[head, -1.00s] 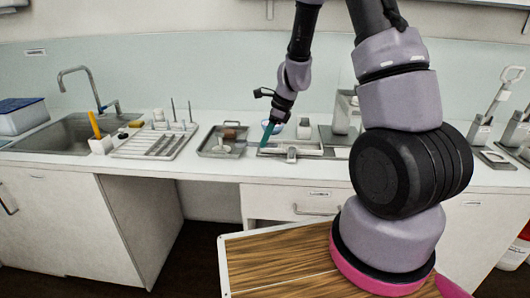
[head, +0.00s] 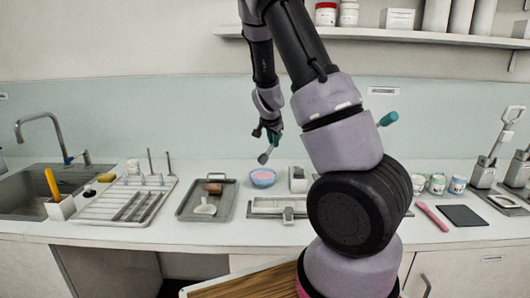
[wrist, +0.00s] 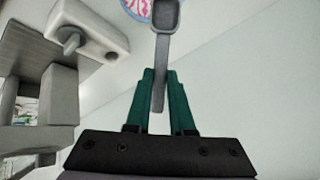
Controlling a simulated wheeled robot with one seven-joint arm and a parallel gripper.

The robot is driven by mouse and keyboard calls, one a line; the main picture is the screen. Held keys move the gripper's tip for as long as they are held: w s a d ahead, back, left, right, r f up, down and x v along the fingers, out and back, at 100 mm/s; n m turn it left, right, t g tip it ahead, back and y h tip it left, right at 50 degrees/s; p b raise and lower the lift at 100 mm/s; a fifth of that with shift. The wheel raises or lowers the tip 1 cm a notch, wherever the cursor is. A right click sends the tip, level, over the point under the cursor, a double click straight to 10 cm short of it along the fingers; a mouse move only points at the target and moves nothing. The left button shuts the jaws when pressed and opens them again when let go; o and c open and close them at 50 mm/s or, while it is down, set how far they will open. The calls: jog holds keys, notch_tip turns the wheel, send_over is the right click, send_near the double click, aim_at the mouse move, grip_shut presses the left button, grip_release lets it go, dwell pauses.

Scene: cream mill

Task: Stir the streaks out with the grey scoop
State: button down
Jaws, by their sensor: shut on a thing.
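The grey scoop (head: 264,157) hangs from my gripper (head: 271,142) in the head view. In the wrist view the teal fingers of my gripper (wrist: 160,75) are shut on the handle of the scoop (wrist: 166,17), with its squarish head pointing away from me. A blue bowl (head: 263,180) stands on the counter just below the scoop. Pink and white streaks show in the bowl, also at the top edge of the wrist view (wrist: 130,6). The scoop head looks above the bowl, apart from its contents; the exact gap is hard to tell.
A grey tray (head: 186,212) with a brown item and a white scoop lies left of the bowl. A drying rack (head: 110,213) and sink (head: 20,208) are further left. Right are cups (head: 437,184), a pink spatula (head: 430,215) and a dark mat (head: 464,217).

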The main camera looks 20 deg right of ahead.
jog(key=shift+w, duration=0.3)
notch_tip(320, 180, down, 7)
dwell(0.7)
jog(key=shift+f, duration=0.1)
jog(key=shift+w+d, duration=0.1)
jog(key=shift+d, duration=0.05)
